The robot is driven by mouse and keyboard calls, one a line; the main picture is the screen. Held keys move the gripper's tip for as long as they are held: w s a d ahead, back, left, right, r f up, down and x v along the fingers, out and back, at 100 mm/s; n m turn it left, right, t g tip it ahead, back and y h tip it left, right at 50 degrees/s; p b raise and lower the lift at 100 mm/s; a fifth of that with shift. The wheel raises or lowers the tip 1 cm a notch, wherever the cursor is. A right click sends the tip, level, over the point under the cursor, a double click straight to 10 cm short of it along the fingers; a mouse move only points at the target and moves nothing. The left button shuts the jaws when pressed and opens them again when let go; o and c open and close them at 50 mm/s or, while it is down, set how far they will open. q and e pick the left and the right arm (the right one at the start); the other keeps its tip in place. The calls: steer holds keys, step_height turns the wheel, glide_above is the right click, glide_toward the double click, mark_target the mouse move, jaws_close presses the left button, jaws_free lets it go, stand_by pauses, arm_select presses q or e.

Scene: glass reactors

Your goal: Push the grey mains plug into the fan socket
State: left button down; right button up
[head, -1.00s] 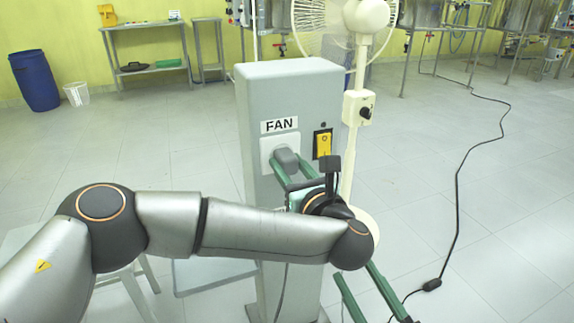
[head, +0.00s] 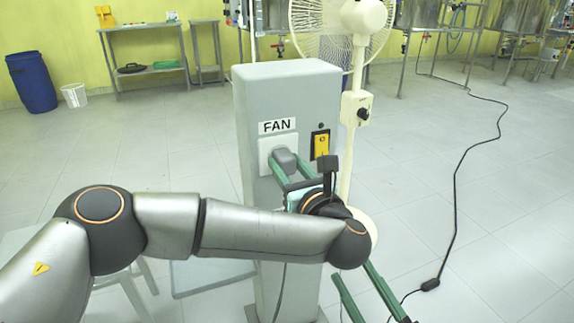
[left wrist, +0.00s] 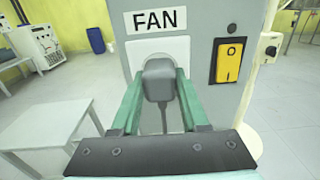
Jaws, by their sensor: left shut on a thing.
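The grey mains plug (head: 285,159) is in front of the white fan socket plate (head: 264,158) under the FAN label on the grey pillar. In the left wrist view the plug (left wrist: 158,78) overlaps the lower part of the socket plate (left wrist: 141,50), with its cable hanging below. My left gripper (left wrist: 159,84) is shut on the plug, one green finger on each side. I cannot tell whether the plug's face touches the plate; its pins are hidden. My right gripper (head: 354,273) shows at the lower right, its green fingers apart and empty.
A yellow switch (head: 321,146) is right of the socket on the pillar (head: 287,95). The white fan stand (head: 354,140) is close behind on the right. A low grey table (left wrist: 45,128) stands left of the pillar. A black cable (head: 456,190) lies on the open floor.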

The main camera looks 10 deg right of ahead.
arm_select(q)
steer(key=shift+w+a+r, duration=0.25)
steer(key=shift+w+r, duration=0.1)
stand_by(0.6)
steer(key=c, duration=0.8)
jaws_free()
steer(key=shift+c, duration=0.2)
steer(key=shift+o, duration=0.8)
steer(key=shift+w+f, duration=0.15)
steer(key=shift+f, duration=0.05)
steer(key=o, duration=0.3)
steer(key=shift+d+f, duration=0.1)
steer(key=shift+d, duration=0.05)
steer(key=shift+o, duration=0.2)
steer(key=shift+s+f, duration=0.1)
steer(key=shift+s, duration=0.2)
steer(key=v, duration=0.9)
